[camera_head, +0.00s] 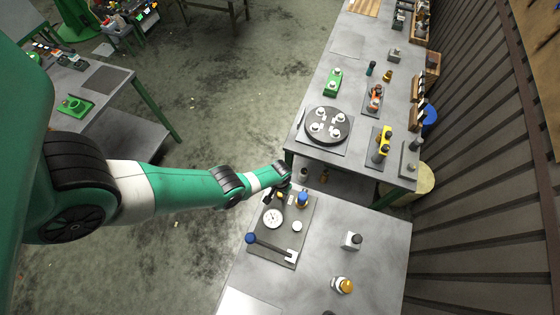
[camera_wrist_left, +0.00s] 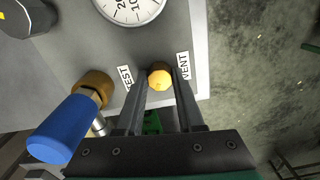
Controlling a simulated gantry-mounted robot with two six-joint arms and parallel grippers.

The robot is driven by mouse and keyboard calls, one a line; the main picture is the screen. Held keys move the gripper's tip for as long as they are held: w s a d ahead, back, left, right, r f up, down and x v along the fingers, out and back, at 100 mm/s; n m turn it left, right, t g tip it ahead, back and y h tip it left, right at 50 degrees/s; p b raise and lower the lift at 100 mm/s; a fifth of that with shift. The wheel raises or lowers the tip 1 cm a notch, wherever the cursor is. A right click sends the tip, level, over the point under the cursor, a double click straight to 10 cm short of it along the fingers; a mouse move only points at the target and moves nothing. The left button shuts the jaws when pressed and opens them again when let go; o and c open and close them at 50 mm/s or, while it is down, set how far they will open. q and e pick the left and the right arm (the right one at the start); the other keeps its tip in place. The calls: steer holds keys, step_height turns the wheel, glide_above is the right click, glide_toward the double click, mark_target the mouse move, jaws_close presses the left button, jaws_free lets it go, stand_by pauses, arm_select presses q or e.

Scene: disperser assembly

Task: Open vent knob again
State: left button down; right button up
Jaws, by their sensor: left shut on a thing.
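The brass vent knob (camera_wrist_left: 159,77) sits on the grey test panel (camera_wrist_left: 60,65) beside the VENT label (camera_wrist_left: 185,66). My left gripper (camera_wrist_left: 160,84) is shut on the knob, with one dark finger on each side of it. In the head view my left gripper (camera_head: 281,186) is at the far left corner of the panel (camera_head: 267,244), and the arm hides part of that corner. My right gripper does not show.
A blue-handled valve (camera_wrist_left: 68,127) stands close beside the gripper, near the TEST label (camera_wrist_left: 126,78). A round dial gauge (camera_wrist_left: 130,8) is on the panel; it also shows in the head view (camera_head: 273,218). A blue-ended lever (camera_head: 251,239) lies at the panel's near edge.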

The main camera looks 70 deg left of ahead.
arm_select(q)
steer(key=shift+n, duration=1.9)
steer(key=c, duration=0.5)
jaws_free()
steer(key=shift+r, duration=0.1)
